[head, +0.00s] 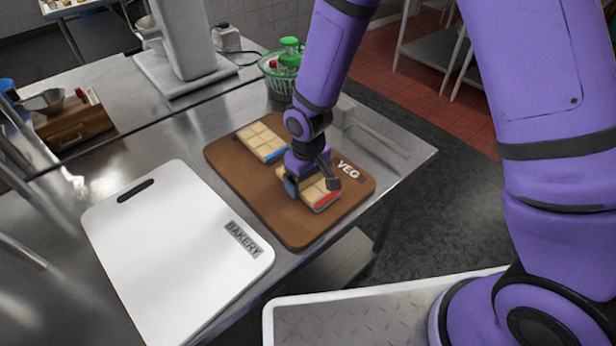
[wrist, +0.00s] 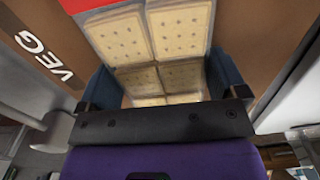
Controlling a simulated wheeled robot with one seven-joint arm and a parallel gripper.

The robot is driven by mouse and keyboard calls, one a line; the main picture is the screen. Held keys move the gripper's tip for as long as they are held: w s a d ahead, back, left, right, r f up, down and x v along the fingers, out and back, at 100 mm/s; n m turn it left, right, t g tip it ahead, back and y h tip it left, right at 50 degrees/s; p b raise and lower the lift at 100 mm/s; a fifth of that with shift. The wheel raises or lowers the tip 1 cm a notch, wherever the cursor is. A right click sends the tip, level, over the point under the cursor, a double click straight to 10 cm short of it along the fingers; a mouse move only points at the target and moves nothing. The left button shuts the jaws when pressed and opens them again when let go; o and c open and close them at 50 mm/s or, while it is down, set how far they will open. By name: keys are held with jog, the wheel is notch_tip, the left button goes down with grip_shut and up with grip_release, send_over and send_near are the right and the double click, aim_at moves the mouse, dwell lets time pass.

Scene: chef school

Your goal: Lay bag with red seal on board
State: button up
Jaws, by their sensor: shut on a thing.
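The bag with the red seal (head: 326,201) is a pale, segmented pack on the brown board marked VEG (head: 297,232), near its front right. My gripper (head: 312,186) is over it, pointing down. In the wrist view, the bag (wrist: 140,50) lies between the two dark blue fingers of my gripper (wrist: 163,78), with the red seal at the far end. The gripper is shut on the bag; I cannot tell whether the bag touches the board. A similar bag with a blue seal (head: 261,142) lies farther back on the brown board. The white board marked BAKERY (head: 165,245) lies to the left, clear.
A green basket-like container (head: 283,75) stands behind the brown board. A grey tool with a long handle (head: 372,135) lies to its right by the table edge. A mixer-like machine (head: 183,45) and a wooden box (head: 75,122) stand at the back left.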

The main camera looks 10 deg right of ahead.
jog(key=o, duration=0.6)
jog(key=shift+o, duration=0.2)
jog(key=shift+r, duration=0.1)
jog(key=d+r+m+t, duration=0.1)
jog(key=d+r, duration=0.3)
jog(key=r, duration=0.7)
jog(key=d+r+m, duration=0.1)
jog(key=d+r, duration=0.2)
jog(key=r, duration=0.7)
jog(key=s+d+r+m+t, duration=0.4)
jog(key=s+d+r, duration=1.1)
jog(key=s+d, duration=0.2)
jog(key=shift+s+d+r+m, duration=0.3)
jog(key=shift+s+r+m, duration=0.1)
jog(key=shift+s, duration=0.4)
